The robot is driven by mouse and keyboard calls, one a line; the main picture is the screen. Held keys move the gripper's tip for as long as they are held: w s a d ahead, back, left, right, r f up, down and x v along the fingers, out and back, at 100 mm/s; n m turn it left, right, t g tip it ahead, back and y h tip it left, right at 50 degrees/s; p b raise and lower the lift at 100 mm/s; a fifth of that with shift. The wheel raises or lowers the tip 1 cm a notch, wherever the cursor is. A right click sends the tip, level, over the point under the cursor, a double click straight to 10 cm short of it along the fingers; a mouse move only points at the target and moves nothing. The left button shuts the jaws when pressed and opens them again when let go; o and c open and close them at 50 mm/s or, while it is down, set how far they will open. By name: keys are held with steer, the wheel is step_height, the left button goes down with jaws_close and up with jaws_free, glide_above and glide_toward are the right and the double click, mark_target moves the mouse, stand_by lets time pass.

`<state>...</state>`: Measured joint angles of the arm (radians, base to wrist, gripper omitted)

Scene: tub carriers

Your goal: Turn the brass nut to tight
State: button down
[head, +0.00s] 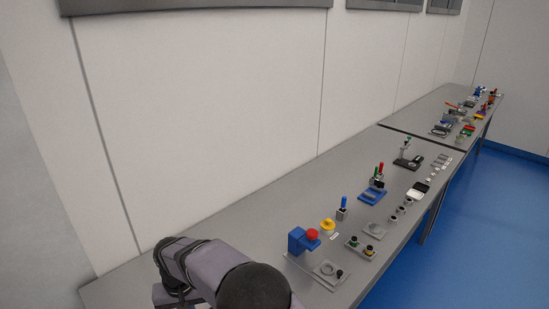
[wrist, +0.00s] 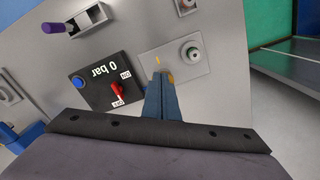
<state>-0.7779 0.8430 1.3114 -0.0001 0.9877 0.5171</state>
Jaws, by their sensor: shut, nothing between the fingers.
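The brass nut (wrist: 169,77) shows as a small brass-coloured edge on a light grey plate (wrist: 203,71) in the wrist view. Most of it is hidden behind my fingers. A short yellow mark (wrist: 157,60) lies on the plate just above it. My gripper (wrist: 159,76) is shut and empty, its blue fingers pointing at the plate with the tips over or beside the nut. I cannot tell whether they touch it. A round fitting with a green centre (wrist: 192,52) sits on the same plate. I cannot make out the nut in the head view.
Left of the plate is a black panel (wrist: 100,83) reading "0 bar", with a red switch (wrist: 117,91) and a blue button (wrist: 78,82). A purple-handled lever (wrist: 54,28) stands at upper left. The head view shows a long grey bench (head: 250,215) crowded with fixtures along its front.

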steer(key=shift+f+b, duration=2.3)
steer(key=shift+f, duration=1.25)
steer(key=shift+w+a+r, duration=0.15)
steer(key=shift+w+a, duration=0.05)
steer(key=shift+s+a+p, duration=0.35)
steer(key=shift+a+p, duration=0.15)
steer(key=shift+a, duration=0.85)
steer(key=shift+s, duration=0.3)
steer(key=shift+s+r+p, duration=0.1)
steer(key=shift+r+p, duration=2.1)
steer(key=shift+r, duration=0.75)
